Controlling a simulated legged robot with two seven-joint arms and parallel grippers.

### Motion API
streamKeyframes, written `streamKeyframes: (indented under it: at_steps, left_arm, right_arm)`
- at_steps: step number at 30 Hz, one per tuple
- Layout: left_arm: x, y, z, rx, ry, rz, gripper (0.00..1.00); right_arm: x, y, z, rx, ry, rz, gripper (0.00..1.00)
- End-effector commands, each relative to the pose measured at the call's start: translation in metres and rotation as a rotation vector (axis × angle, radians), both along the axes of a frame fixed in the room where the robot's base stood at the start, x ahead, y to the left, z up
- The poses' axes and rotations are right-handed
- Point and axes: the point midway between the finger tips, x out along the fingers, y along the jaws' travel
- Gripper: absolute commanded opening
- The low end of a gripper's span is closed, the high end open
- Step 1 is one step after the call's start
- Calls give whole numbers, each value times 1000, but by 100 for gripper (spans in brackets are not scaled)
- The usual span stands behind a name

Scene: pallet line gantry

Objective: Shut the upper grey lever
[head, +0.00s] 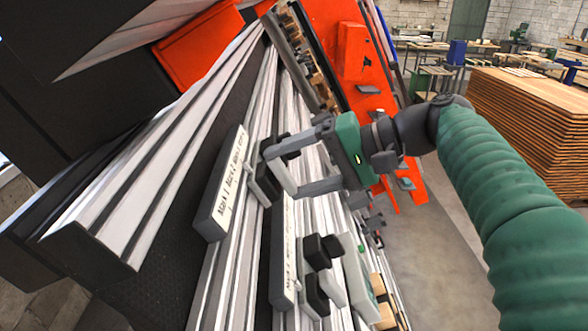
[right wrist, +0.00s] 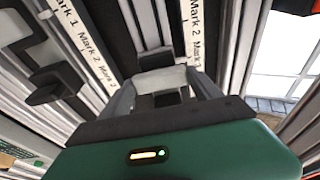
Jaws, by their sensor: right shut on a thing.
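The upper grey lever (head: 263,184) has black end parts and sits beside the upper white label strip (head: 225,190), partly hidden by my gripper. My right gripper (head: 280,170) reaches in from the right with its fingers around this lever and is shut on it. In the right wrist view, the held lever (right wrist: 160,79) shows pale grey with black parts between the fingers. A second lever with black knobs (head: 318,292) stands lower, beside the lower label strip (head: 284,255). My left gripper is in neither view.
Long pale metal rails (head: 150,200) run diagonally past the levers. An orange frame (head: 355,50) stands behind my right gripper. A stack of brown boards (head: 530,125) is at the far right, with open floor (head: 425,240) between.

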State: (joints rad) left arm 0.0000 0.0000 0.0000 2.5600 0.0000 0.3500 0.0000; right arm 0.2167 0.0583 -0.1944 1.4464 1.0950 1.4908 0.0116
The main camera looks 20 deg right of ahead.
Motion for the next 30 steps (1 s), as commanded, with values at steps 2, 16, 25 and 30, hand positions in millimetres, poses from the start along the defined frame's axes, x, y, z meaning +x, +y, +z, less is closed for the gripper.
streamKeyframes:
  at_steps: [2, 16, 25, 30]
  left_arm:
    - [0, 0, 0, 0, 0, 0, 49]
    - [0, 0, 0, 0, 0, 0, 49]
    - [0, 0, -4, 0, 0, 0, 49]
    - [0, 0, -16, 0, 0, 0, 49]
  right_arm:
    - [0, -1, -4, -1, 10, -2, 32]
    - [-1, 0, -1, 0, 4, -1, 95]
    - [-4, -8, 1, 0, 0, -4, 95]
    - [-19, -38, 17, -1, -1, -7, 95]
